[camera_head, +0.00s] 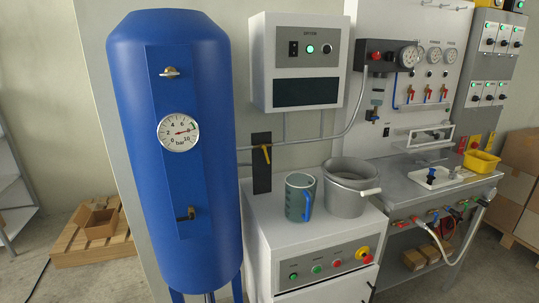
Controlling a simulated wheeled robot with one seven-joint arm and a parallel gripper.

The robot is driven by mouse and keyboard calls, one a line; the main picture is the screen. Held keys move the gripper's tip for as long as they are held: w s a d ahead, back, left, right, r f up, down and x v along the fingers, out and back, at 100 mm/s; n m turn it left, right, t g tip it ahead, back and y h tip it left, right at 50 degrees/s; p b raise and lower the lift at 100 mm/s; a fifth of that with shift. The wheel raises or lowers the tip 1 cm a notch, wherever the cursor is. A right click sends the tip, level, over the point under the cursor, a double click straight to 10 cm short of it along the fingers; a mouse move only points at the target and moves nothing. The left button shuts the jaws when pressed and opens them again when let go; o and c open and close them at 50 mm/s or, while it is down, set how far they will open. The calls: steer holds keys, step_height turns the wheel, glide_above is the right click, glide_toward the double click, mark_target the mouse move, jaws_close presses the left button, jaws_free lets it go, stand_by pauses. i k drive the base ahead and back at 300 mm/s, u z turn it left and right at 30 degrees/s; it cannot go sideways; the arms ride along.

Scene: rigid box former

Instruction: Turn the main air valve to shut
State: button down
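A valve with a yellow lever (266,153) sits on a black plate (261,178) between the blue air tank (137,110) and the white control box. Its lever points mostly downward, across the roughly horizontal pipe. A small brass drain-like valve (189,213) is low on the tank front. A red knob (375,56) shows on the dark unit at the upper right. No labels are readable, so I cannot tell for certain which is the main air valve. The tank gauge (178,132) has its needle pointing right, well above zero. My gripper is not in view.
A grey pot (347,187) with a handle and a grey-green jug (299,197) stand on the white cabinet (262,228) below the yellow lever. The control box (299,61) hangs above. A wooden pallet (93,240) lies on the floor at left.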

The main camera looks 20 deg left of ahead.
mark_target(264, 147)
steer(key=u, duration=0.1)
steer(key=i, duration=1.2)
steer(key=u, duration=0.05)
